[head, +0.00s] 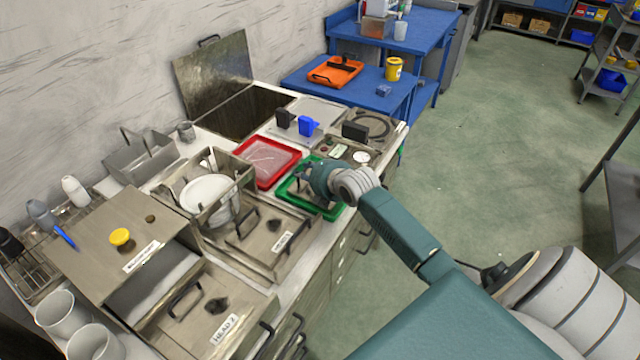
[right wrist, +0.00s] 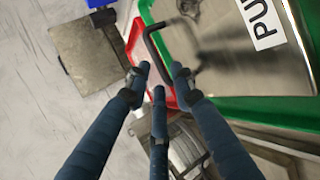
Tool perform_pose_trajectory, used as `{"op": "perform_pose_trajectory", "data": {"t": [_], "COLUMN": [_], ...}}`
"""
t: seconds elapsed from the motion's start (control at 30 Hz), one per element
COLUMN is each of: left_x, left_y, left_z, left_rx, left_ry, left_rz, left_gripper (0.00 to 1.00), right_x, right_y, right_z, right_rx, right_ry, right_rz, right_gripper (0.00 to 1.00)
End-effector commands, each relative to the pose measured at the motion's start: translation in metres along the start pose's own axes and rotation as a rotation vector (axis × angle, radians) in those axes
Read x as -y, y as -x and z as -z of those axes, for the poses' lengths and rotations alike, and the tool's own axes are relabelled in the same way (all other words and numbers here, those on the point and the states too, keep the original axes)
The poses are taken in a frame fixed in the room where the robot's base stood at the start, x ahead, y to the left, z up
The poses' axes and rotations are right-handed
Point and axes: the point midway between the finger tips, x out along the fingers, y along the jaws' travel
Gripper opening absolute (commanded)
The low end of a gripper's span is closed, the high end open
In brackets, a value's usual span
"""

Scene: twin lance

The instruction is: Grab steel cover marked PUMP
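The steel cover (right wrist: 215,62) lies in a green tray (right wrist: 262,112). Its white label, partly cut off in the right wrist view, reads "PU". A dark bar handle (right wrist: 150,42) stands on the cover near its edge. In the head view my right gripper (head: 304,182) is over the green tray (head: 330,212) and hides much of the cover. In the right wrist view my right gripper (right wrist: 159,80) has its three fingers apart and nothing between them. The fingertips are close to the handle; whether they touch it is unclear. My left gripper is not in view.
A red tray (head: 263,178) sits close to the left of the green one. A crate with white plates (head: 206,192) and other handled steel covers, one labelled HEAD 2 (head: 226,330), crowd the counter nearer me. A blue table (head: 365,95) stands beyond. Open floor lies right.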

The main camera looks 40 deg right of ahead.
Motion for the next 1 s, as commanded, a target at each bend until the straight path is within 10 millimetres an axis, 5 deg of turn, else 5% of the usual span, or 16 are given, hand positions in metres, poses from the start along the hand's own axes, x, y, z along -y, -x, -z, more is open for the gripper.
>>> {"op": "perform_pose_trajectory", "data": {"t": [0.4, 0.53, 1.0], "left_x": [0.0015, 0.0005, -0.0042], "left_y": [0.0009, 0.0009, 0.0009], "left_z": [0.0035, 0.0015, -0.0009], "left_rx": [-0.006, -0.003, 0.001], "left_ry": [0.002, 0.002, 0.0], "left_rz": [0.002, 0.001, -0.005], "left_gripper": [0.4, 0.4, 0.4], "right_x": [0.0004, 0.0005, -0.002], "right_y": [-0.014, -0.0139, -0.0132], "right_z": [0.0005, 0.0004, -0.0004], "right_rx": [0.0, 0.0, 0.001], "right_ry": [0.001, 0.001, 0.001], "right_rz": [0.0, 0.0, -0.004], "right_gripper": [0.24, 0.0, 0.0]}}
